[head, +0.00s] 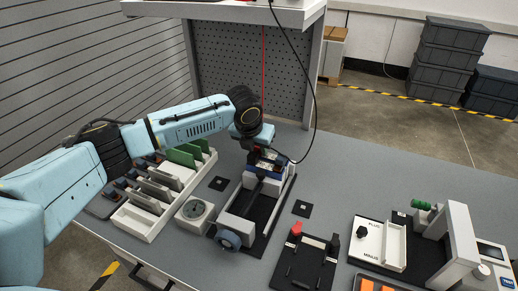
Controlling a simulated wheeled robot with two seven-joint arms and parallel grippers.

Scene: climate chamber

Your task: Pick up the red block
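A small red block (296,228) stands at the back left corner of a black fixture plate (312,254), right of the vise. My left arm reaches in from the left over the bench. My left gripper (265,162) points down at the back end of the vise (235,222), behind and left of the red block and apart from it. The fingers are small and dark, partly hidden by the wrist and merging with the vise, so I cannot tell if they are open or hold anything. My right gripper is out of view.
A white two-part tray (378,243) and a grey press-like frame (462,232) stand at right. A dark cable hangs past my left wrist. The bench's back right is clear.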

